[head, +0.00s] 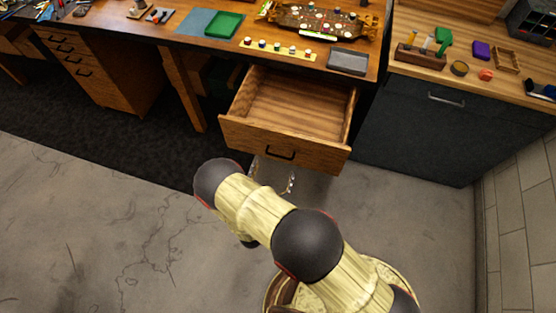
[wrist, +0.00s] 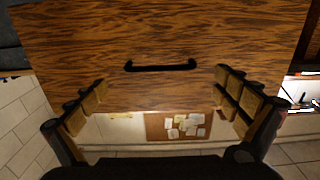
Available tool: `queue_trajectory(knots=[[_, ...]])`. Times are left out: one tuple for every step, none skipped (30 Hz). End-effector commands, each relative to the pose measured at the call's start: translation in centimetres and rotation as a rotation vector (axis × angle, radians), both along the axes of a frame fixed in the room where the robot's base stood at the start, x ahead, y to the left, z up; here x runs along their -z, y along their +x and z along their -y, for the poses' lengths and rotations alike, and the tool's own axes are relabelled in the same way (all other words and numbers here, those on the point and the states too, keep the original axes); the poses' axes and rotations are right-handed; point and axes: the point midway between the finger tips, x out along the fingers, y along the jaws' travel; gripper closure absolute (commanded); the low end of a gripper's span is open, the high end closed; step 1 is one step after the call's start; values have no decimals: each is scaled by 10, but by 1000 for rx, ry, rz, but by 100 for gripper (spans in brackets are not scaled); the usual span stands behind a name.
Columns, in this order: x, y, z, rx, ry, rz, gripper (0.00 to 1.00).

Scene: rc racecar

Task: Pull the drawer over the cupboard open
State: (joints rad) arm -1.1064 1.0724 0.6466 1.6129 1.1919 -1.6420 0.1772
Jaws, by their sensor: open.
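A wooden drawer (head: 292,104) under the workbench stands pulled well out, and its inside looks empty. Its front carries a black bar handle (head: 281,154), which also shows in the wrist view (wrist: 160,66). My gripper (head: 274,178) is just in front of the drawer front, near the handle. In the wrist view my gripper (wrist: 160,92) is open, its two fingers spread on either side below the handle, with nothing between them. The handle looks free of the fingers. What lies under the drawer is mostly hidden by it and my arm.
A dark cabinet (head: 405,130) with a bar handle stands to the right. A wooden drawer unit (head: 105,80) stands at the left. The workbench top (head: 228,48) holds a green tray (head: 224,25), a circuit-like car chassis and small parts. The concrete floor (head: 110,210) is clear.

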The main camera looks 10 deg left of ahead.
Motion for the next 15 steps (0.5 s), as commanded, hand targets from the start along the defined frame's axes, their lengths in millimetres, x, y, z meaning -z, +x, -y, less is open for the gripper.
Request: queue_trajectory(knots=[[1,9,2,5,2,1,0],[0,13,2,4,2,1,0],[0,19,3,4,2,1,0],[0,23,3,4,2,0,0],[1,27,3,2,1,0,0],[0,31,3,3,1,0,0],[0,34,3,3,1,0,0],[0,37,3,2,1,0,0],[0,39,3,0,1,0,0],[0,41,3,0,0,0,0],[0,42,3,0,0,0,0],[0,43,4,0,0,0,0],[0,44,4,0,0,0,0],[0,44,4,0,0,0,0],[0,44,4,0,0,0,0]])
